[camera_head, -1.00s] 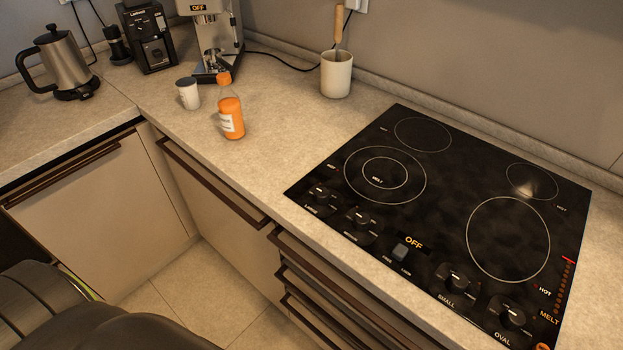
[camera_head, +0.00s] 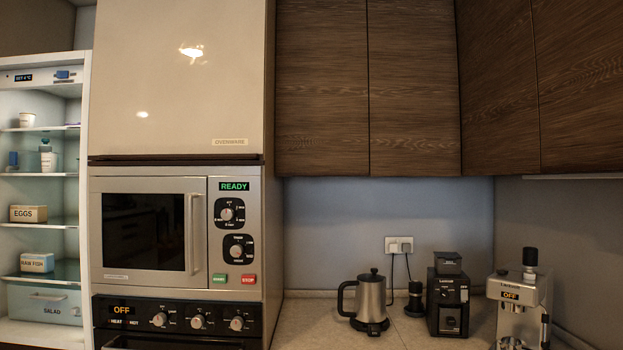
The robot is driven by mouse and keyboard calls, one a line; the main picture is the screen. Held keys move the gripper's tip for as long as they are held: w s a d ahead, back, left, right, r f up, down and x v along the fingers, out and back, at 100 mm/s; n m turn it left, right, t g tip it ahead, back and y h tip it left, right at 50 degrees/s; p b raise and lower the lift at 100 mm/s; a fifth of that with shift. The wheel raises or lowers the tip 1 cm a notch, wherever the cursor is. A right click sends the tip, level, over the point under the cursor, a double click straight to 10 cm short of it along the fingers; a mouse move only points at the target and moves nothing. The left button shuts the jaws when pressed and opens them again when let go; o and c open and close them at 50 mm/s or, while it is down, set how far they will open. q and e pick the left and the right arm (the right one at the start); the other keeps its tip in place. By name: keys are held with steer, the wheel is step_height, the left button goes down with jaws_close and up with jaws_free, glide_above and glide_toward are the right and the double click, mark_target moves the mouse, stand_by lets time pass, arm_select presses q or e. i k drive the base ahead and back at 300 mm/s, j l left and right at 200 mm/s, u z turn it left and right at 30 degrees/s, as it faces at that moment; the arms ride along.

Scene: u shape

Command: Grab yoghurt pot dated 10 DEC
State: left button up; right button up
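An open fridge (camera_head: 84,150) stands at the far left of the head view. On its top shelf is a small white pot (camera_head: 27,119); it may be a yoghurt pot, but it is too small for me to read any date. A white container with a bluish top (camera_head: 47,158) stands on the shelf below. Neither of my grippers is in view.
The fridge also holds an eggs box (camera_head: 28,213), a raw fish box (camera_head: 37,262) and a salad drawer (camera_head: 45,302). A microwave (camera_head: 150,283) above an oven stands beside it. A kettle (camera_head: 371,298), a grinder (camera_head: 447,305) and a coffee machine (camera_head: 517,295) stand on the counter.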

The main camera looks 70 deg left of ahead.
mark_target(49, 158)
steer(key=l+u, duration=0.1)
steer(key=u, duration=1.3)
steer(key=j+u, duration=0.1)
steer(key=u, duration=2.3)
steer(key=i+l+z, duration=0.1)
steer(key=i, duration=0.2)
